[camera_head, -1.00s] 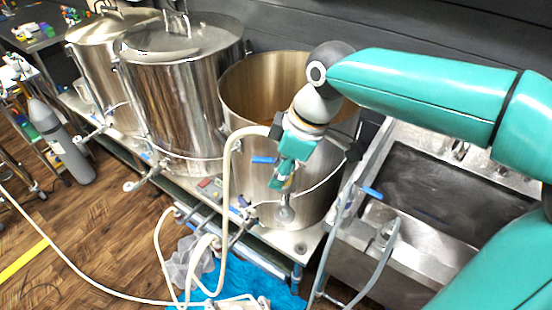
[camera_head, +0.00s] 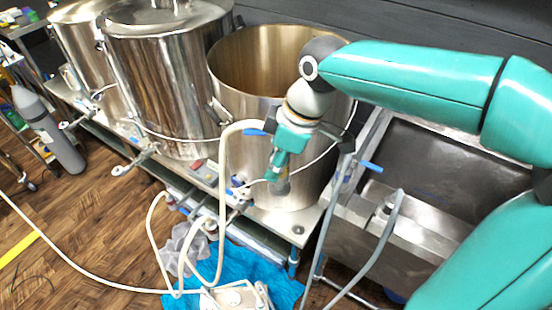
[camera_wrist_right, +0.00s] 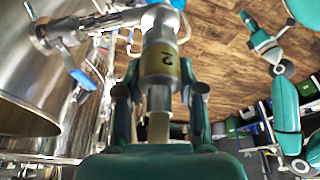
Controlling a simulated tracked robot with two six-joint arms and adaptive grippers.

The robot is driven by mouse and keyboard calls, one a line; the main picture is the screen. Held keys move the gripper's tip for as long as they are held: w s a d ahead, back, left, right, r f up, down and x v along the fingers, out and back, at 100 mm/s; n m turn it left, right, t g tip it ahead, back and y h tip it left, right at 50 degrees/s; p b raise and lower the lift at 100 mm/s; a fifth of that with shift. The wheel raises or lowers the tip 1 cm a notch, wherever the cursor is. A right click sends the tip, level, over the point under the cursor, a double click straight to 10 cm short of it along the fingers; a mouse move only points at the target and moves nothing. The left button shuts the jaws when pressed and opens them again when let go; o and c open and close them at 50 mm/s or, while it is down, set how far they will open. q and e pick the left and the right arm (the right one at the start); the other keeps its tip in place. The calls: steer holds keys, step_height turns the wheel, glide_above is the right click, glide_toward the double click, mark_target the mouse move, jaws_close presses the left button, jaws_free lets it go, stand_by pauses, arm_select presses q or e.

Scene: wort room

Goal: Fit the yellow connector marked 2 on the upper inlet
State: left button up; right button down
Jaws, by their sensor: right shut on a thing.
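The yellow-banded connector marked 2 (camera_wrist_right: 162,62) is between the fingers of my right gripper (camera_wrist_right: 160,98) in the right wrist view, with a pale tube end behind it. In the head view my right gripper (camera_head: 281,180) points down in front of the open kettle (camera_head: 250,165). Directly beyond the connector in the wrist view is a metal inlet fitting (camera_wrist_right: 160,18), running left to a valve at the kettle. The connector lines up with it; I cannot tell whether it is seated. My left gripper (camera_wrist_right: 249,22) seems to show small at the wrist view's right; its fingers are unclear.
A pale hose (camera_head: 222,175) loops up beside my right gripper. A blue valve handle (camera_head: 258,132) is close to its left. A steel sink (camera_head: 440,180) stands at right, a blue cloth (camera_head: 240,262) lies below, and closed kettles (camera_head: 165,80) stand at left.

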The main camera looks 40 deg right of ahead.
steer(key=shift+f+b, duration=1.15)
steer(key=shift+f, duration=0.1)
stand_by(0.7)
steer(key=c, duration=0.6)
jaws_free()
steer(key=shift+c, duration=0.2)
